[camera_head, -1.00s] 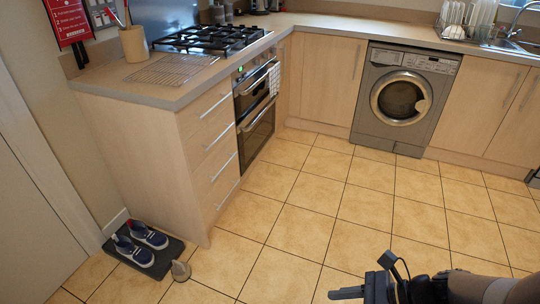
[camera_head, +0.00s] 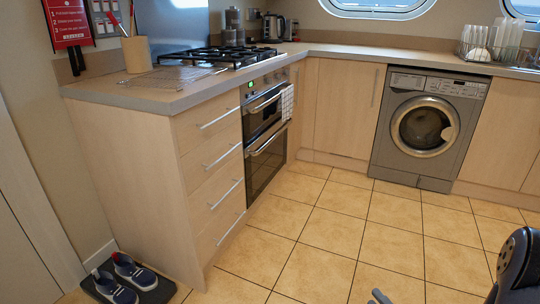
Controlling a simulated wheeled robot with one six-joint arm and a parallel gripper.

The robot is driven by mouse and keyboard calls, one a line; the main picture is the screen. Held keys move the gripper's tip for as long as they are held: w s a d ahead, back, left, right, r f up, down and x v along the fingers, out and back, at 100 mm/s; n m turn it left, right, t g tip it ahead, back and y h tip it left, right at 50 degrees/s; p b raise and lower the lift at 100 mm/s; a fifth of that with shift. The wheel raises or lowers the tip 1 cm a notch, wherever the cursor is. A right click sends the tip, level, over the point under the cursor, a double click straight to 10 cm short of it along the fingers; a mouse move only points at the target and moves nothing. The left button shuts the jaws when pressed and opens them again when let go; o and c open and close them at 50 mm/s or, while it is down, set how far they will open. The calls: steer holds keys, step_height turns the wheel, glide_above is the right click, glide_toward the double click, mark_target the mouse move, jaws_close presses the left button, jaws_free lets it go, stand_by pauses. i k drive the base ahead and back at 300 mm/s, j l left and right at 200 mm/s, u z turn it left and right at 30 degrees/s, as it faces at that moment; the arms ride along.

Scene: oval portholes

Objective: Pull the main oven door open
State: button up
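The built-in double oven stands under the hob, to the right of a stack of drawers. Its main oven door (camera_head: 265,164) is the lower, taller dark glass door, and it is shut. A silver bar handle (camera_head: 268,139) runs along its top edge. The smaller upper oven door (camera_head: 261,117) is also shut, and a checked towel (camera_head: 287,103) hangs at its right end. Only a small grey tip of my gripper (camera_head: 379,297) shows at the bottom edge, well apart from the oven. The rest of it is out of frame, so its opening is hidden.
The drawer unit (camera_head: 211,180) with bar handles stands left of the oven. A washing machine (camera_head: 428,128) is at the back right. Shoes on a dark mat (camera_head: 158,290) lie at the lower left. The tiled floor (camera_head: 320,231) before the oven is clear.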

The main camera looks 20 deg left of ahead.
mark_target(266, 156)
steer(key=i+j+u, duration=0.15)
steer(key=i+j, duration=0.25)
steer(key=i, duration=0.3)
steer(key=i+j+u, duration=0.15)
steer(key=i, duration=0.6)
steer(key=i+j+u, duration=0.15)
steer(key=i+j, duration=0.15)
steer(key=i, duration=0.45)
steer(key=i+j+u, duration=0.15)
steer(key=i, duration=0.6)
